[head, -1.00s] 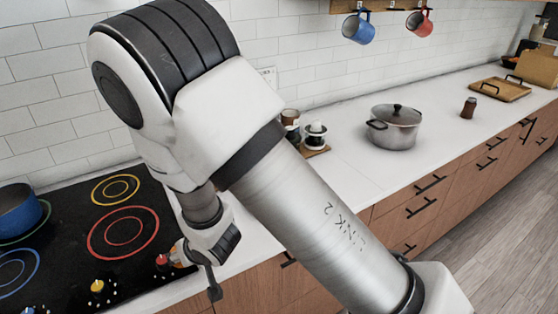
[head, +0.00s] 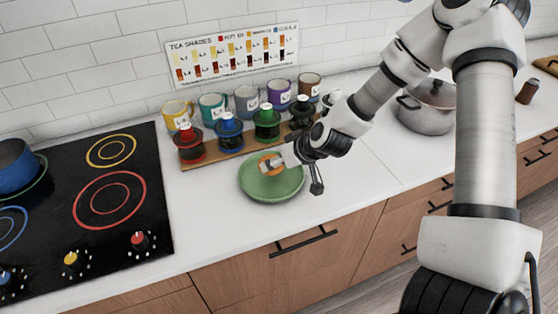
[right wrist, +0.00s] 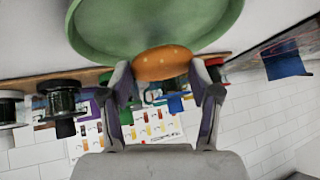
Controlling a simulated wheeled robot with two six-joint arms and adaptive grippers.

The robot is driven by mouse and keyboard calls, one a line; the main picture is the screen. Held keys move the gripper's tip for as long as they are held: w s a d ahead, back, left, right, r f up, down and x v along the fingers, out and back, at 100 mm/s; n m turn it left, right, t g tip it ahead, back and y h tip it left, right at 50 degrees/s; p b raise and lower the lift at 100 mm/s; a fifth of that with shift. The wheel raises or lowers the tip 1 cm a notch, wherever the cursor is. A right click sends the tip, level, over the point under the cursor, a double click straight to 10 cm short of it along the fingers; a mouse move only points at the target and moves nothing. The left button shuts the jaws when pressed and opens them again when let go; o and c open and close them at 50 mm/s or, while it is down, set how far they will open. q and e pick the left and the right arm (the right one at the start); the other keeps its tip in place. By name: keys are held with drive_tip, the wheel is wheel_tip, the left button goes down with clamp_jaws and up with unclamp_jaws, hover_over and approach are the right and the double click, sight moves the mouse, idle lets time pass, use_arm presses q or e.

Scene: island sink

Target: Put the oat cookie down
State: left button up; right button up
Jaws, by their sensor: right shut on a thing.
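The oat cookie (head: 266,168) is a round orange-brown disc seen over the middle of a green plate (head: 252,189). My right gripper (head: 277,159) comes in from the right and is shut on the cookie. In the right wrist view the cookie (right wrist: 162,62), with pale specks, sits between the two fingertips (right wrist: 161,73), and the green plate (right wrist: 150,40) is right beside it. I cannot tell whether the cookie touches the plate. A finger hides part of the cookie in the head view. My left gripper is not in view.
Behind the plate, a wooden board (head: 206,161) holds several coloured jars, with several mugs (head: 246,99) behind them. A black cooktop (head: 88,222) lies left and a lidded pot (head: 425,115) right. The white counter (head: 215,226) before the plate is clear.

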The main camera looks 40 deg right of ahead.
sight(281, 170)
drive_tip(key=f, duration=0.1)
drive_tip(key=f+b, duration=0.1)
drive_tip(key=f, duration=0.1)
drive_tip(key=shift+s+a+f, duration=0.15)
drive_tip(key=shift+a+f, duration=0.05)
drive_tip(key=shift+d+f, duration=0.1)
drive_tip(key=shift+d, duration=0.05)
drive_tip(key=o, duration=1.5)
